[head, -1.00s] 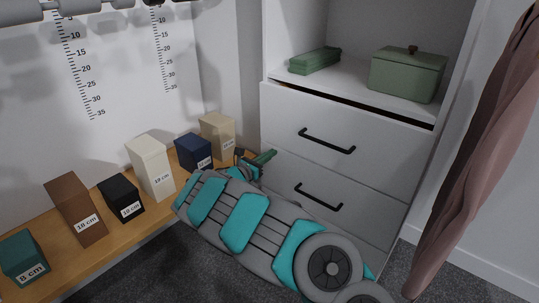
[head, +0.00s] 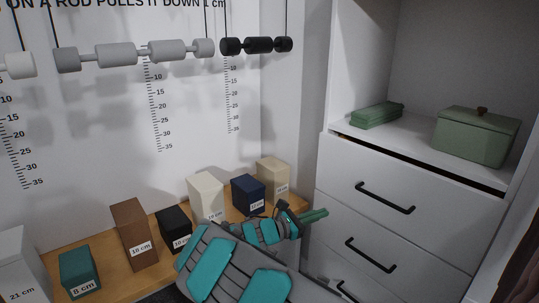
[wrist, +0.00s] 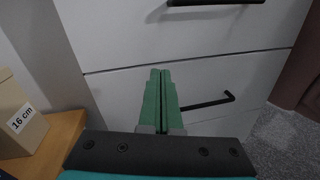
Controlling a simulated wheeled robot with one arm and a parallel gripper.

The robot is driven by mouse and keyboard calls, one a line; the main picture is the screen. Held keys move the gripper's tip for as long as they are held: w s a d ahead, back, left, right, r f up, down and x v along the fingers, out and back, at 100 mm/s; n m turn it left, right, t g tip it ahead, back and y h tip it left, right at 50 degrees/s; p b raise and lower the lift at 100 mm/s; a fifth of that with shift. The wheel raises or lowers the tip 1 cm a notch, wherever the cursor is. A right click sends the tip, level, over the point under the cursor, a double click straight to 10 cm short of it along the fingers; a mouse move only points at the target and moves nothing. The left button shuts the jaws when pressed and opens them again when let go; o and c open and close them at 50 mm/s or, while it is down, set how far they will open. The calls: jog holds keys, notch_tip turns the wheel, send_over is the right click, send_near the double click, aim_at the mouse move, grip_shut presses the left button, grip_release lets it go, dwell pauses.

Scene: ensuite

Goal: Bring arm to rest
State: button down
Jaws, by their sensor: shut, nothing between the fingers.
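My gripper (head: 316,215) is at the end of my grey and teal arm, low in front of the white drawer unit (head: 338,214). In the wrist view its two green fingers (wrist: 161,84) lie together with nothing between them. They point toward the drawer fronts, near a black lower handle (wrist: 207,104). I cannot tell whether the fingertips touch the drawer front.
A wooden shelf (head: 148,246) left of my arm bears several labelled blocks, including a beige one (head: 272,178) close to my gripper. Weights on rods (head: 135,53) hang above. A green lidded box (head: 475,137) and a flat green stack (head: 377,115) stand on the unit.

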jog(key=s+d+r+m+g, duration=0.6)
jog(key=s+d+r+m, duration=0.1)
jog(key=s+d, duration=0.3)
jog(key=s+d+m+g+y, duration=0.35)
jog(key=s+m, duration=0.35)
jog(key=s, duration=0.7)
jog(key=s+a+f+m+y, duration=0.2)
jog(key=s+a+y, duration=0.4)
jog(key=s, duration=0.5)
jog(key=s+a+f+m+y+p, duration=0.1)
jog(key=s+a+m+y, duration=0.4)
jog(key=s+a, duration=0.5)
jog(key=shift+s+a+f+y+p, duration=0.3)
jog(key=shift+s+a+f+y, duration=0.1)
jog(key=shift+s+f+y, duration=0.4)
